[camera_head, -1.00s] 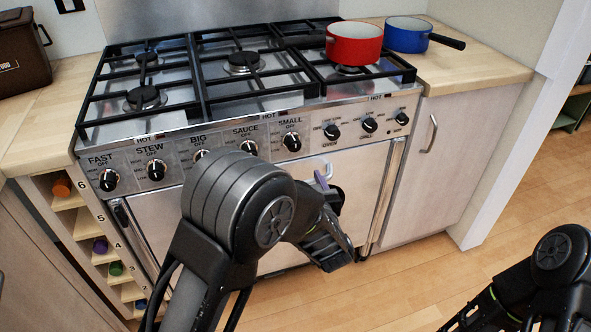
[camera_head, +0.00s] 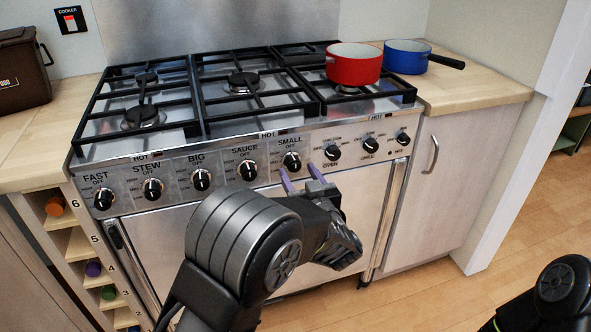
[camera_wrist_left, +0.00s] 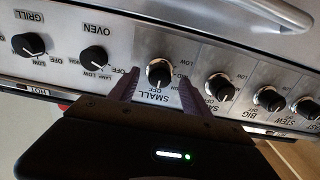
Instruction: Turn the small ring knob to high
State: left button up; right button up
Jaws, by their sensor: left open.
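The small ring knob (camera_head: 292,161) is a round black knob on the steel panel, under the label SMALL OFF. In the left wrist view the small knob (camera_wrist_left: 160,73) appears upside down, and its white mark seems to face the OFF label. My left gripper (camera_head: 301,177) is open, with its two purple fingers pointing at the panel just below and right of the knob in the head view. In the left wrist view my left gripper (camera_wrist_left: 158,90) has one finger on each side of the knob; contact is not clear. My right gripper is out of view.
The sauce knob (camera_head: 248,170) and the oven knob (camera_head: 332,152) flank the small knob. The oven door (camera_head: 160,235) is below.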

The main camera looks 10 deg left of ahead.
pick_arm(q)
jog(key=shift+x, duration=1.35)
grip_shut()
